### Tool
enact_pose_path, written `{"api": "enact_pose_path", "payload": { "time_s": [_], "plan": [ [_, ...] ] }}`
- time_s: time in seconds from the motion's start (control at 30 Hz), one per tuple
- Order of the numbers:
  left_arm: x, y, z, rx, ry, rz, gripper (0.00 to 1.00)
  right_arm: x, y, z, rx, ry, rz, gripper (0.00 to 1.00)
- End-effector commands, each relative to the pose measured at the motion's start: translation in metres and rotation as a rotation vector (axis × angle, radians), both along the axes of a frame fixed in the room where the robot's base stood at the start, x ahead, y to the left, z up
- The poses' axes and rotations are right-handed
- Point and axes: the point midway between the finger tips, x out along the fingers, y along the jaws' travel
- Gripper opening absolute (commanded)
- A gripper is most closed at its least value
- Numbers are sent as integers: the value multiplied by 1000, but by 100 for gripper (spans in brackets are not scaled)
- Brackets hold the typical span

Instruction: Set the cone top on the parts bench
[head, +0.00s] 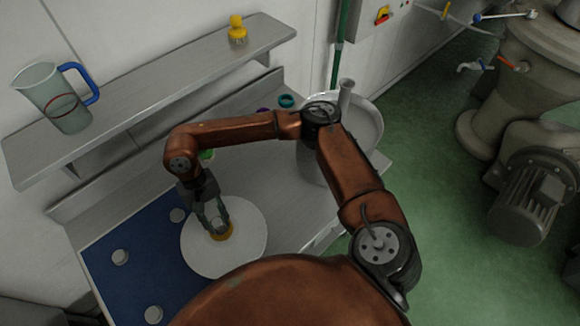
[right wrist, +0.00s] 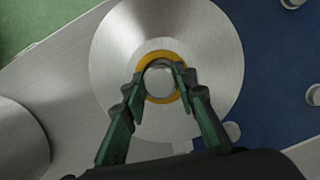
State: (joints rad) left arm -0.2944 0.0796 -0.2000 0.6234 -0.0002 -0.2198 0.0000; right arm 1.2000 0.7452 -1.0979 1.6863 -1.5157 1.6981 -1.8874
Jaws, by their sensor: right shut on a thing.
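The cone top (head: 246,215) is a wide, round, pale metal disc with an orange-yellow ring and a knob at its centre. My right gripper (head: 221,228) points down at this centre. In the right wrist view, the cone top (right wrist: 190,40) fills the middle, and my right gripper's green-padded fingers (right wrist: 160,84) are shut on the knob from both sides. The cone top is over the grey parts bench (head: 285,205) and covers part of a blue mat (head: 120,280). Whether its underside touches the bench is hidden. My left gripper is not in view.
Several pale round pieces lie on the mat. A metal vessel (head: 366,130) stands at the bench's far right end. Small purple and teal rings (head: 286,101) lie near the back. A shelf (head: 150,98) above holds a clear jug (head: 55,98) and a yellow item (head: 237,30).

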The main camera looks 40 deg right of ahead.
Motion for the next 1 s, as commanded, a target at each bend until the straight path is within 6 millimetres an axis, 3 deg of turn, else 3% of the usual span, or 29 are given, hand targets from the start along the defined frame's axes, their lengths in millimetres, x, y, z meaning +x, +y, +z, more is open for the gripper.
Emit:
{"api": "enact_pose_path", "payload": {
  "time_s": [0.27, 0.47, 0.8, 1.0],
  "plan": [
    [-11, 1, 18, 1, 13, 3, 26, 3, -27, 10, 18, -6, -449, 0],
    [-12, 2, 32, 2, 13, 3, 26, 8, -59, 16, 17, -3, -861, 0],
    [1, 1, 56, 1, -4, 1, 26, 13, -133, 30, -1, 11, -1587, 0],
    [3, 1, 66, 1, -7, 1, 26, 13, -174, 38, -4, 12, -1932, 0]
  ]
}}
